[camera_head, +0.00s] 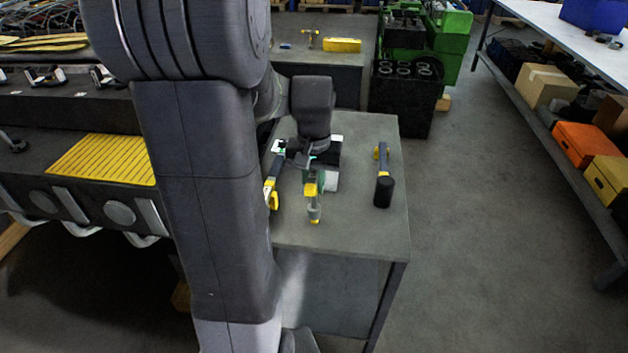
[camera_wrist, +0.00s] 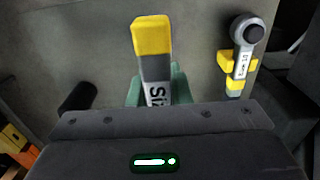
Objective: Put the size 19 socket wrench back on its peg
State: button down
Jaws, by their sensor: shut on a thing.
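My gripper (camera_head: 314,178) is shut on a wrench with a yellow end (camera_head: 313,190) over the grey workbench (camera_head: 340,237). In the wrist view the held wrench (camera_wrist: 153,45) sits between the green fingers; its label reads only "Siz", and the number is hidden. A second wrench (camera_head: 271,190) is left of my gripper in the head view. The wrist view shows a round-headed wrench (camera_wrist: 243,48) at the right, its size number too small to read surely. A tool with a black cylinder (camera_head: 384,192) is at the bench's right. I cannot make out an empty peg.
The engine (camera_head: 80,200) with a yellow ribbed plate stands at the left, close to the bench. Another bench (camera_head: 340,75) with a yellow block is behind. Green and black machinery (camera_head: 403,100) stands behind right. Floor is clear at the right, before a shelf with boxes (camera_head: 545,85).

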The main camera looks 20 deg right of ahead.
jog(key=shift+f, duration=0.15)
jog(key=shift+f+b, duration=0.85)
jog(key=shift+f, duration=0.15)
jog(key=c, duration=0.7)
grip_release()
notch_tip(320, 180, up, 9)
jog(key=p, duration=0.7)
jog(key=shift+p, duration=0.35)
